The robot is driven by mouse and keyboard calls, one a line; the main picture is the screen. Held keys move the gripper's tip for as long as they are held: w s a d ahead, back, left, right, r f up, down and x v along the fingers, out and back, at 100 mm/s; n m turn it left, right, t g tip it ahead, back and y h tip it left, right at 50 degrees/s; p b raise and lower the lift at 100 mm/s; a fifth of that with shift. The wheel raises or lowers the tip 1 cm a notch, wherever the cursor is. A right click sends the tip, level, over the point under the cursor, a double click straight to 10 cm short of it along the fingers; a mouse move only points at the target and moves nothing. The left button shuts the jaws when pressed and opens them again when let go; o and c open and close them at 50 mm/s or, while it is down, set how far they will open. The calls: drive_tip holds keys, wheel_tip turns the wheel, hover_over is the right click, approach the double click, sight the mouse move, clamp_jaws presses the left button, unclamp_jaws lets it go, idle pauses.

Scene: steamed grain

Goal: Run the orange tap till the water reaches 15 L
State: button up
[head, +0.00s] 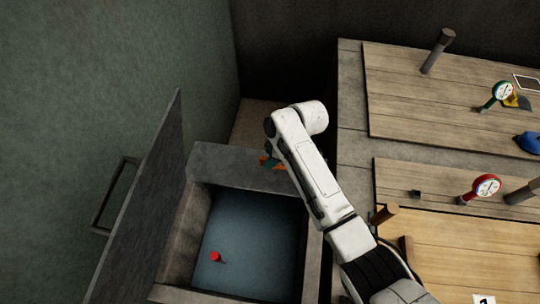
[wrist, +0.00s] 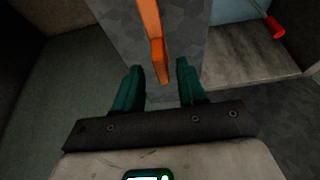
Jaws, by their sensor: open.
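The orange tap lever (wrist: 151,32) runs down from the top of the wrist view, and its lower end lies between my fingertips in the picture. My gripper (wrist: 159,68) has its two teal fingers apart, with a gap on each side of the lever. I cannot tell whether they touch it. In the head view my arm hides most of the gripper and tap above the basin's far edge. Blue-grey water (head: 255,235) fills the basin's bottom, with a red float (head: 215,257) on it. No litre reading is legible.
A tall dark panel (head: 140,220) stands along the basin's left side. Wooden boards at right carry a green-rimmed dial (head: 502,90), a red-rimmed dial (head: 487,186), a blue object (head: 529,142) and dark cylindrical posts. The basin's stone ledge (head: 225,165) lies under the gripper area.

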drive_tip(key=v, duration=0.9)
drive_tip(key=shift+d+r, duration=0.15)
drive_tip(key=shift+r, duration=0.15)
drive_tip(key=shift+f, duration=0.1)
